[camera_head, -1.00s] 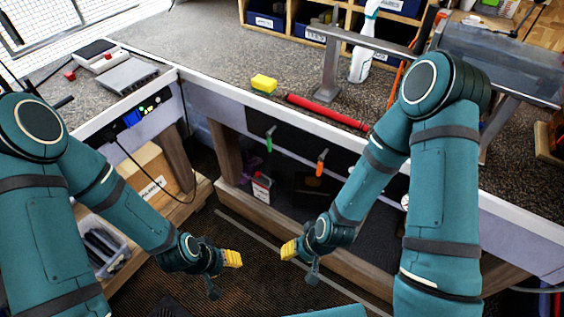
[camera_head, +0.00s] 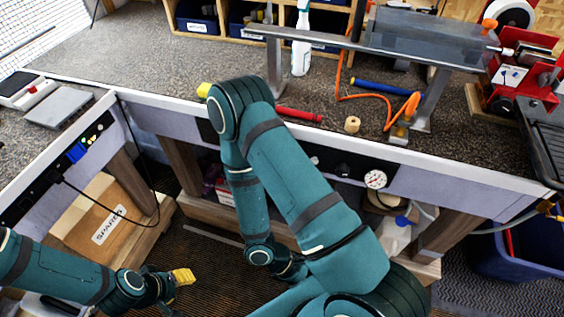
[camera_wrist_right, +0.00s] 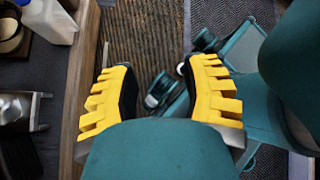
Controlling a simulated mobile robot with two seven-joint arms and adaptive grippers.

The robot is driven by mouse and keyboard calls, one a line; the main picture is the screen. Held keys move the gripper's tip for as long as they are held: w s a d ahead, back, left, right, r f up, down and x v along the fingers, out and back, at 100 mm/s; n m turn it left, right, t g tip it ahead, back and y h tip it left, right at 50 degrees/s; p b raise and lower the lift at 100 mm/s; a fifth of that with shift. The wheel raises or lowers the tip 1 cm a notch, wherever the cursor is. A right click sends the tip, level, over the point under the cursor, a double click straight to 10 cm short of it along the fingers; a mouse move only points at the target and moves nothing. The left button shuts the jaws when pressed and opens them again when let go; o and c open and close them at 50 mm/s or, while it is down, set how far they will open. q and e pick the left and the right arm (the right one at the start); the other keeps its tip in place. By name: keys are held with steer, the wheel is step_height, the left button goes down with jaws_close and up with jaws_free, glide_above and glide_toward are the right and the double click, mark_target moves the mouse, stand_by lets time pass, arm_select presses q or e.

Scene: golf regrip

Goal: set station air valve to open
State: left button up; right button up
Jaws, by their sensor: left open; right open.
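The bench's black front panel carries a round white pressure gauge (camera_head: 376,179) and a dark knob (camera_head: 343,170) to its left. I cannot tell whether this knob is the station air valve. The green and orange handles seen earlier under the bench are hidden behind my right arm. My left gripper (camera_head: 183,277) is open and empty, low at the bottom left, well away from the panel. My right gripper's yellow fingers are spread apart and empty in the right wrist view (camera_wrist_right: 162,80), above the floor. In the head view its fingers are hidden by my arm.
A red vise (camera_head: 525,82) stands at the right. A cardboard box (camera_head: 100,215) and a white jug (camera_head: 397,237) are below.

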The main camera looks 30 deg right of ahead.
steer(key=w+d+r+n+t+h+p, duration=0.1)
steer(key=w+d+r+n+t+h, duration=0.3)
steer(key=w+d+n+t+h, duration=0.5)
steer(key=w+a+r+n+t+y+p, duration=0.1)
steer(key=w+a+n+t+y, duration=0.2)
steer(key=w+t, duration=0.4)
steer(key=w+a+r+n+t+y, duration=0.1)
steer(key=w+a+r+n+t, duration=0.15)
steer(key=w+n+t, duration=0.35)
steer(key=shift+m, duration=0.3)
steer(key=x, duration=0.9)
steer(key=a+x, duration=0.1)
steer(key=x, duration=0.4)
steer(key=shift+w+f+b, duration=0.15)
steer(key=shift+w+b, duration=0.15)
steer(key=shift+b, duration=0.1)
jaws_close()
